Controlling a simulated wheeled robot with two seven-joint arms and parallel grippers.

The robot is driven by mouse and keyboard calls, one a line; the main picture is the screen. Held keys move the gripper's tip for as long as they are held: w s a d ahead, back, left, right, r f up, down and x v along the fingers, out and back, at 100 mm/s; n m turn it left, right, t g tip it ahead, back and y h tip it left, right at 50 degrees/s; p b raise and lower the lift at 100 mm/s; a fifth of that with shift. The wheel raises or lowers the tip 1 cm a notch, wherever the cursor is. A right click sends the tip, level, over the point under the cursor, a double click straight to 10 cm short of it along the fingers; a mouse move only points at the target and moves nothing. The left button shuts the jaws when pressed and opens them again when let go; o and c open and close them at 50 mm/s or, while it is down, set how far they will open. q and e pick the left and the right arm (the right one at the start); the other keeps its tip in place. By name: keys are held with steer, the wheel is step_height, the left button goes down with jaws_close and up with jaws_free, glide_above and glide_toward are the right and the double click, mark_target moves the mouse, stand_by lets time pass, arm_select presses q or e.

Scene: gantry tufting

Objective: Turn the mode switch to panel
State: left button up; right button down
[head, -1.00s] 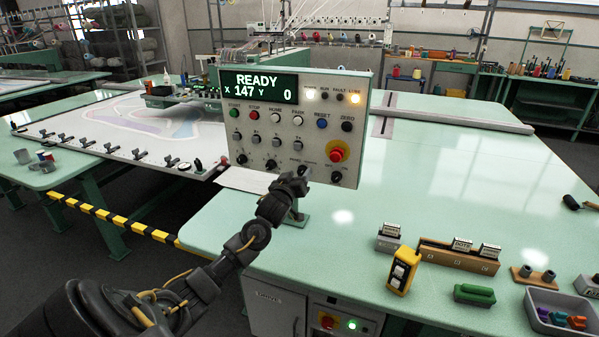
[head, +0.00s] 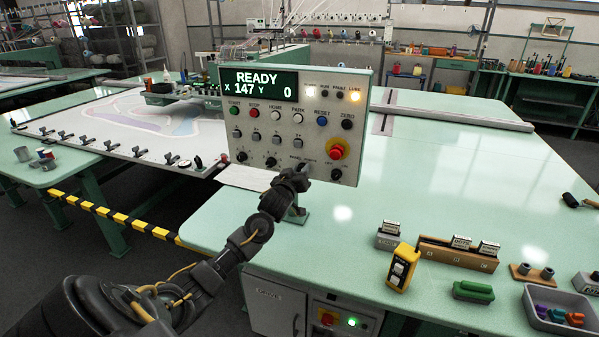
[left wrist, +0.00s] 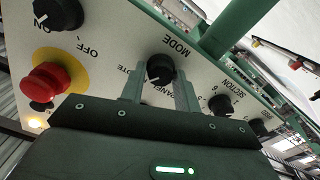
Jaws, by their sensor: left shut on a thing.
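The mode switch is a black round knob (left wrist: 160,69) on the pale control panel (head: 262,150), with MODE printed beside it. In the left wrist view it sits between the two grey fingers of my left gripper (left wrist: 159,88), which is shut on it. The PANEL label shows between the fingers; the other label is partly hidden by a finger. A short white mark shows on the knob, but I cannot tell clearly which label it points to. In the head view my left gripper (head: 301,172) covers the knob at the panel's lower edge. My right gripper is not in view.
A red emergency stop (left wrist: 47,83) and an ON/OFF knob (left wrist: 58,14) are on one side of the mode switch, the section knob (left wrist: 221,105) on the other. The panel screen (head: 260,83) reads READY. A yellow pendant (head: 402,268) stands on the green table (head: 450,160).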

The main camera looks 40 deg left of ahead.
arm_select(q)
steer(key=n+p, duration=0.2)
steer(key=n, duration=0.1)
steer(key=shift+n, duration=0.4)
steer(key=n+p, duration=0.2)
steer(key=n, duration=0.1)
steer(key=shift+n, duration=0.3)
steer(key=n+p, duration=0.1)
steer(key=n, duration=0.2)
steer(key=shift+a, duration=0.1)
steer(key=shift+f+n+p, duration=0.15)
steer(key=shift+n+p, duration=0.55)
steer(key=shift+n, duration=0.9)
steer(key=o, duration=0.9)
steer(key=shift+o, duration=0.2)
